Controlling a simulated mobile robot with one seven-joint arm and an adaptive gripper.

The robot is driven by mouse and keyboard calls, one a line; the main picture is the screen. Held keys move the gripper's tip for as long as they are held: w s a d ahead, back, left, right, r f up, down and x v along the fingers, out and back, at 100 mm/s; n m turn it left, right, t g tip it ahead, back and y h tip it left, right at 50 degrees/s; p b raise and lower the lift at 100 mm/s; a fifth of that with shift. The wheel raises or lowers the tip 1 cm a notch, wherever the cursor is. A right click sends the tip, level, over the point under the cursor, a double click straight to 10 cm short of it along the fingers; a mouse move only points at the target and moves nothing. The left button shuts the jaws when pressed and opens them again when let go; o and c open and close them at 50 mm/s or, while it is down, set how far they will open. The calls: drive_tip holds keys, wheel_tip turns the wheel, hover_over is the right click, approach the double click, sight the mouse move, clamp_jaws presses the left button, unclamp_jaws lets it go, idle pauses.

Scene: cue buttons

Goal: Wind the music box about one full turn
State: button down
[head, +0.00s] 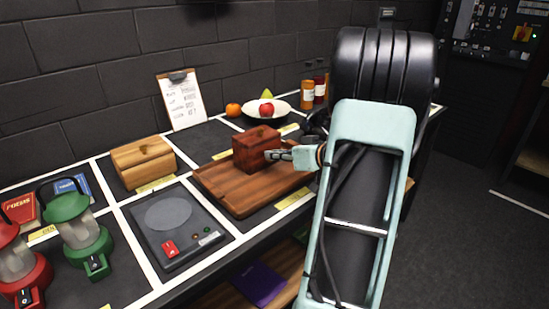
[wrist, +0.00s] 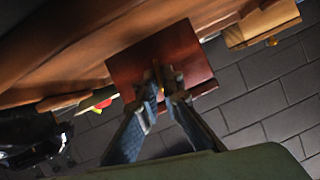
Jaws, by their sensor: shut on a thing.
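The music box (head: 253,148) is a dark red-brown wooden block standing on a wooden board (head: 222,197) on the table. My gripper (head: 274,155) is at its right side in the head view. In the wrist view the box (wrist: 193,45) fills the upper middle, and my gripper's fingers (wrist: 168,88) are shut on a small brass-coloured winding key (wrist: 156,70) at its face. The key is mostly hidden between the fingers, so its angle is hard to tell. In the head view the key is hidden by my gripper.
A lighter wooden box (head: 143,162) stands to the left, and a grey panel with a red switch (head: 175,225) lies in front of it. Behind are a clipboard (head: 181,100), a fruit bowl (head: 262,111) and jars (head: 307,94). Red and green lanterns (head: 83,232) stand at the left.

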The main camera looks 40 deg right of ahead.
drive_tip(key=m+b, duration=0.1)
drive_tip(key=m+y+b, duration=0.1)
drive_tip(key=b, duration=0.1)
drive_tip(key=shift+d+f, duration=0.2)
drive_tip(key=shift+f, duration=0.1)
drive_tip(key=m+y+b, duration=0.2)
drive_tip(key=m, duration=0.1)
drive_tip(key=shift+d+t+y+b, duration=0.15)
drive_tip(key=shift+t+y+b, duration=0.15)
drive_tip(key=shift+b, duration=0.05)
drive_tip(key=m+y, duration=0.1)
drive_tip(key=m, duration=0.1)
drive_tip(key=m+t, duration=0.1)
drive_tip(key=m, duration=0.2)
drive_tip(key=shift+d+f+y, duration=0.1)
drive_tip(key=shift+y, duration=0.3)
drive_tip(key=c, duration=2.2)
unclamp_jaws()
drive_tip(key=v, duration=1.2)
drive_tip(key=shift+f, duration=0.15)
